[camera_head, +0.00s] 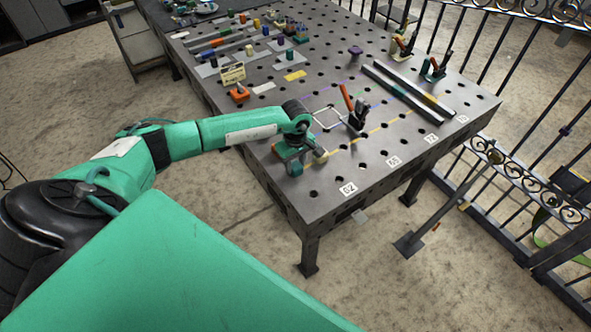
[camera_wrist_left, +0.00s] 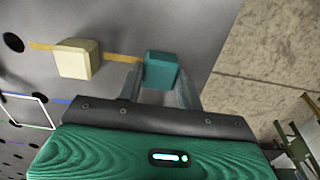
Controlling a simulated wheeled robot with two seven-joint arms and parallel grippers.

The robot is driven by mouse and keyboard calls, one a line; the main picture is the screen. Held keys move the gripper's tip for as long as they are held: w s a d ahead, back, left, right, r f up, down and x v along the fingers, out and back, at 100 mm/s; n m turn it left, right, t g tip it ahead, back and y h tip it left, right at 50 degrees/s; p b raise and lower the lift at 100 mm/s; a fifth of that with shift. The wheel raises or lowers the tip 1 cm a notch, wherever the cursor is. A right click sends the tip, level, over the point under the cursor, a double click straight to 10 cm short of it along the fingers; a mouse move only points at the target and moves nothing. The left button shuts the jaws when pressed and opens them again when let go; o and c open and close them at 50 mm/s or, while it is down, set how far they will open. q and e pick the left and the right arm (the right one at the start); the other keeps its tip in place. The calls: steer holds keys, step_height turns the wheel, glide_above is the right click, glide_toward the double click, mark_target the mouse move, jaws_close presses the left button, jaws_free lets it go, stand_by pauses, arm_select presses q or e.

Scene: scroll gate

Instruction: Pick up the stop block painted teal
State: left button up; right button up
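The teal stop block (camera_head: 294,168) stands on the near left edge of the dark metal table (camera_head: 390,155). In the left wrist view the teal block (camera_wrist_left: 161,70) sits between the two fingertips of my left gripper (camera_wrist_left: 160,84), with a finger close along each side. Whether the fingers press on it or leave a small gap cannot be told. In the head view my left gripper (camera_head: 292,152) is right over the block and hides part of it. A cream block (camera_head: 321,156) stands beside it; it also shows in the left wrist view (camera_wrist_left: 77,60). My right gripper is not in view.
A yellow line runs beside the blocks. A toggle clamp with a red handle (camera_head: 347,100) and a pale frame (camera_head: 328,117) are nearby. Rails (camera_head: 408,90) lie farther right, and several small blocks stand at the back. A metal railing (camera_head: 500,165) borders the right.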

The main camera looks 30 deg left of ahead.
arm_select(q)
steer(key=shift+c, duration=1.3)
steer(key=shift+r, duration=0.1)
